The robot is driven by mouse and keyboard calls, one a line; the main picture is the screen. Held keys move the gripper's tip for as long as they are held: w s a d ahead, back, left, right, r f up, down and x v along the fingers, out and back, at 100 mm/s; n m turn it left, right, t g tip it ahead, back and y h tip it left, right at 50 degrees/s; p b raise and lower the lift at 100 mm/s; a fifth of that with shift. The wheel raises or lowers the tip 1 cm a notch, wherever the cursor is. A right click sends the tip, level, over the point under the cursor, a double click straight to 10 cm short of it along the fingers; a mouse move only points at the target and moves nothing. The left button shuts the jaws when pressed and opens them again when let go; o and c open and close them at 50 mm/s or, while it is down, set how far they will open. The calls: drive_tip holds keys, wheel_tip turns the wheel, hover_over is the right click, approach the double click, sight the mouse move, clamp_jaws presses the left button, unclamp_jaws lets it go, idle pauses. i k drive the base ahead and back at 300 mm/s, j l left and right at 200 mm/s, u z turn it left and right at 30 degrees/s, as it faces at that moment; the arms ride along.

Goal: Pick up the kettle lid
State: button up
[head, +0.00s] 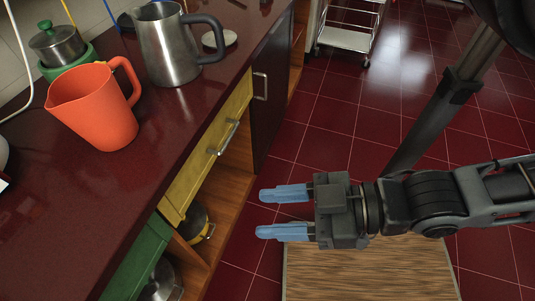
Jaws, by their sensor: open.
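No lid can be named as the kettle lid for certain. My gripper (261,214) has two blue fingers, spread apart and empty. It is over the floor in front of the cabinets, right of the counter and well away from both lid-like things.
An orange jug (96,105) stands on the dark red counter (60,215). Below are a yellow drawer (212,149), a green front (139,262) and open shelves with pots (193,224). A white cart (346,38) stands behind. The tiled floor between is clear.

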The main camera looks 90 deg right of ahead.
sight(171, 55)
drive_tip(key=z, duration=1.4)
drive_tip(key=l+z, duration=0.1)
drive_tip(key=l, duration=0.35)
drive_tip(key=i+l, duration=0.15)
drive_tip(key=l, duration=0.25)
drive_tip(key=l+z, duration=0.15)
drive_tip(key=l, duration=0.3)
drive_tip(key=j, duration=0.4)
drive_tip(key=i+j, duration=0.15)
drive_tip(key=j, duration=0.2)
